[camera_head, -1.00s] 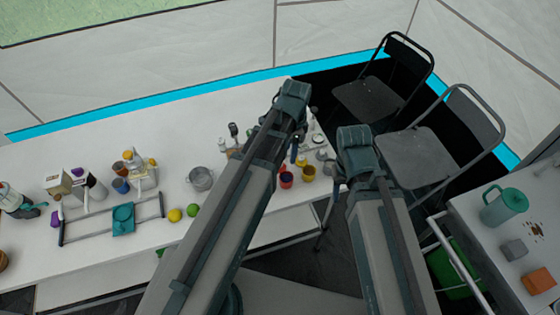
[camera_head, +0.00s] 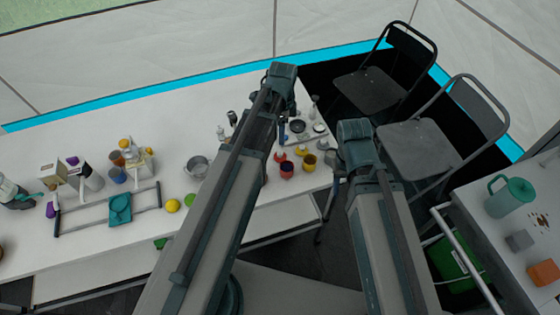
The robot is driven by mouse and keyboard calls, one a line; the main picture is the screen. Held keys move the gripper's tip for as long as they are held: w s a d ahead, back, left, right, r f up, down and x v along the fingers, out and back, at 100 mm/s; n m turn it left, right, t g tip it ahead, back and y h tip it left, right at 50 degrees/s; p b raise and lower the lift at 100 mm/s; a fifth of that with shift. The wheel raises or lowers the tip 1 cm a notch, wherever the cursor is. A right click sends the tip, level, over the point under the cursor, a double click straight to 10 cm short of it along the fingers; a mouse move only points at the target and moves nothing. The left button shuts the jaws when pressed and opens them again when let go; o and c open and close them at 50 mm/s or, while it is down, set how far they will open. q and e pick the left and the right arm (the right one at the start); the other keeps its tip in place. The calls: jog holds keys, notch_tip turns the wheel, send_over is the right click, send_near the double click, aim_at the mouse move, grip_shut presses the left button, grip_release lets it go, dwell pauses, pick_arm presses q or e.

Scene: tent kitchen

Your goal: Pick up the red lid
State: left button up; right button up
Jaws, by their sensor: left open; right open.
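A small red piece (camera_head: 279,157), which looks like the red lid, lies on the white table just behind a dark red cup (camera_head: 287,171). It is small and its shape is hard to make out. My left gripper (camera_head: 283,130) is above the table just behind the red piece, partly hidden by my own arm; it is open and appears empty. My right gripper (camera_head: 331,159) is open near the table's right end, right of the cups, and partly hidden by its arm.
A yellow cup (camera_head: 309,163) and a small yellow piece (camera_head: 301,151) sit beside the red ones. A tray with round dark items (camera_head: 319,128) is behind. A metal pot (camera_head: 197,167), a yellow fruit (camera_head: 172,205) and a teal cloth-like item (camera_head: 120,208) are left. Black chairs (camera_head: 420,152) stand right.

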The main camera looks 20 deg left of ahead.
pick_arm(q)
jog(key=b, duration=0.3)
send_over(280, 153)
jog(key=w, duration=0.1)
jog(key=f, duration=0.4)
jog(key=shift+d+f, duration=0.15)
jog(key=shift+d, duration=0.05)
jog(key=f+b, duration=0.5)
jog(key=shift+s+a+f, duration=0.1)
jog(key=shift+s+a, duration=0.1)
jog(key=shift+s, duration=0.2)
grip_shut()
